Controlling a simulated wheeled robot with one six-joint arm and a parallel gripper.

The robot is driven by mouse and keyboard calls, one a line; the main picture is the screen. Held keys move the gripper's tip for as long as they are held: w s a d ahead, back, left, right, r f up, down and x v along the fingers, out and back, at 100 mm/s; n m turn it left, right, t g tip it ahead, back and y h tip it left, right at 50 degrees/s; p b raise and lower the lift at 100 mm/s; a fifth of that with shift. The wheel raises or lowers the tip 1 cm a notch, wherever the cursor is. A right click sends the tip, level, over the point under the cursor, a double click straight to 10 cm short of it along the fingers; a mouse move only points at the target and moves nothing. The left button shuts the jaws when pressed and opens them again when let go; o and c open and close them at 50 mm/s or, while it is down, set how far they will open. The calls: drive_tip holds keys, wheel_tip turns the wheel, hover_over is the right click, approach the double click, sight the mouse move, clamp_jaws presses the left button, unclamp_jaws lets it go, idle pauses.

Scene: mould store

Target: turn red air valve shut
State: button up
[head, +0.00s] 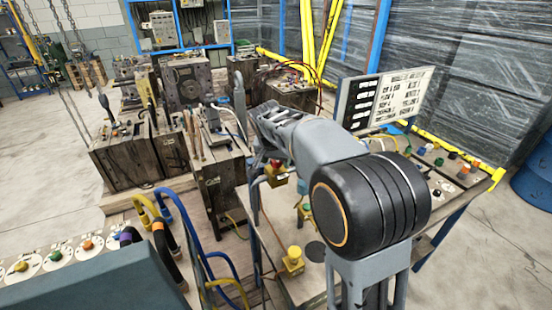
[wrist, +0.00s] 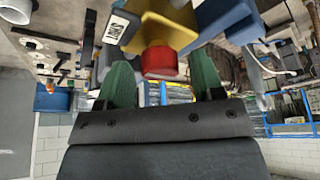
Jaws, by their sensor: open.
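In the wrist view a red round knob (wrist: 160,62), which I take for the red air valve, sits on a yellow block (wrist: 168,25). My gripper (wrist: 162,75) has two green fingers standing apart, one on each side of the red knob. A gap shows between the knob and each finger, and nothing is gripped. In the head view the red knob (head: 276,164) shows on its yellow block (head: 277,180), just below and left of my arm. My arm hides much of the area behind it, and the fingers are hard to make out there.
A yellow knob (head: 294,253) stands on the bench (head: 311,282) nearer me. A white label board (head: 383,97) stands behind my arm. Blue and yellow hoses (head: 188,230) loop near the front panel (head: 95,283). Open floor lies at far left.

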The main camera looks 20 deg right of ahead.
drive_tip(key=shift+r, duration=0.1)
drive_tip(key=v, duration=1.3)
drive_tip(key=shift+r+b, duration=0.3)
drive_tip(key=shift+b, duration=0.05)
drive_tip(key=shift+s, duration=0.1)
